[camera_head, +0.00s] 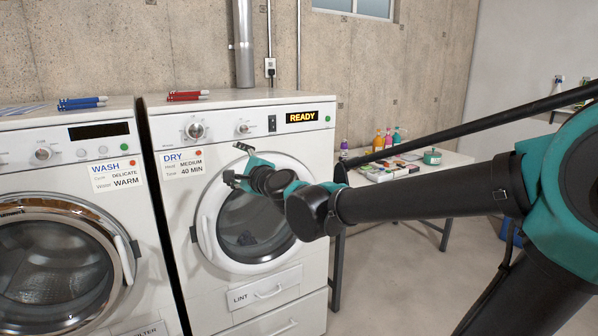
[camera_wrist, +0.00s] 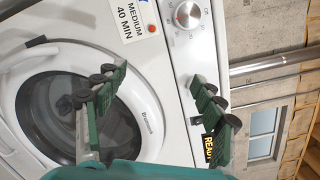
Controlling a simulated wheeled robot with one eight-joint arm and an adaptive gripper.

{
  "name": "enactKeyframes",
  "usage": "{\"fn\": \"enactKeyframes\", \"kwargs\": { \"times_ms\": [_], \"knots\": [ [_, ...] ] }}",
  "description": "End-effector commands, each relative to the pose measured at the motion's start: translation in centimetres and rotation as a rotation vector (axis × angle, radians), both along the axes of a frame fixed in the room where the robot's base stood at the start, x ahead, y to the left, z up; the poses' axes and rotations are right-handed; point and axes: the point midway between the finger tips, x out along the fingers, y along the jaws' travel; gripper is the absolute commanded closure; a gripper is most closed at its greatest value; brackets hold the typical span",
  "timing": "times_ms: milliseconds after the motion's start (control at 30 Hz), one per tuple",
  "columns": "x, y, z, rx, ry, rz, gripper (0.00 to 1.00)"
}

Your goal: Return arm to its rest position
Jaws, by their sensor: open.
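My gripper (camera_head: 237,166) is in front of the dryer (camera_head: 165,228) in the head view, near the top left of its round door. In the wrist view its two fingers (camera_wrist: 150,112) stand wide apart with nothing between them. The dryer door (camera_wrist: 38,108) and its control panel show behind the fingers. My arm reaches in from the right side of the head view and is stretched out toward the dryer. The gripper looks apart from the dryer, but the exact gap is hard to tell. The dryer display (camera_head: 302,117) reads READY.
A washer (camera_head: 125,203) stands left of the dryer. Blue markers (camera_head: 82,102) and red markers (camera_head: 188,95) lie on the machine tops. A table (camera_head: 455,160) with colored bottles (camera_head: 378,141) stands at the back right, behind my arm. Open floor lies right of the dryer.

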Motion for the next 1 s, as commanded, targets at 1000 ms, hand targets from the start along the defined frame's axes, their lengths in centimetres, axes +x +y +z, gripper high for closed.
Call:
{"fn": "enactKeyframes", "kwargs": {
  "times_ms": [1000],
  "knots": [
    [-19.0,-38.0,-36.2,-1.783,0.085,0.728,0.31]
  ]
}}
